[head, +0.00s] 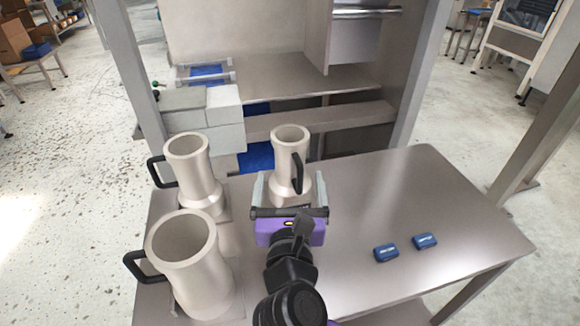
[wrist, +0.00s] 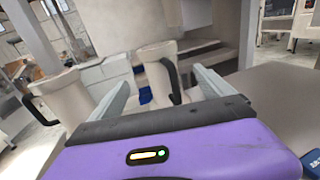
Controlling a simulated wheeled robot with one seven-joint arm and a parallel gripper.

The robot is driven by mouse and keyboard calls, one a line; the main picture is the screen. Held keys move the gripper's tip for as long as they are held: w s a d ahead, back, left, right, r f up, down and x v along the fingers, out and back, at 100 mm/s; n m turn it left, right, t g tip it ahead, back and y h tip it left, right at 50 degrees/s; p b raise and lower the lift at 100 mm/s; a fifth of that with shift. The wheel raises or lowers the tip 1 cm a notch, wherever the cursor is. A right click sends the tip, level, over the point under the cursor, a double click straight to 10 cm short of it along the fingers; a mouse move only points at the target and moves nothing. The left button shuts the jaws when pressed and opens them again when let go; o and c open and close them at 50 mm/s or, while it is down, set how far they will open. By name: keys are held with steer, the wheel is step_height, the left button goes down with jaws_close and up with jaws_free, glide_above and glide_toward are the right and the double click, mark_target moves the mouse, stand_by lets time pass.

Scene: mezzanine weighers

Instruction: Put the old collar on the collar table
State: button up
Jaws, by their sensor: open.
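Three cream, jug-like collars with black handles stand upright on the grey metal table (head: 420,200). One, the middle collar (head: 290,149), is between the open fingers of my gripper (head: 290,186). A second collar (head: 193,172) stands to the left, and a third, nearer collar (head: 187,255) at the front left. Which is the old collar I cannot tell.
Two small blue objects, one left (head: 386,253) and one right (head: 424,241), lie on the table's right half, which is otherwise clear. A tall frame with a shelf (head: 270,75) and pale blocks (head: 205,120) rises behind the table.

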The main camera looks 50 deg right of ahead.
steer(key=shift+v, duration=1.5)
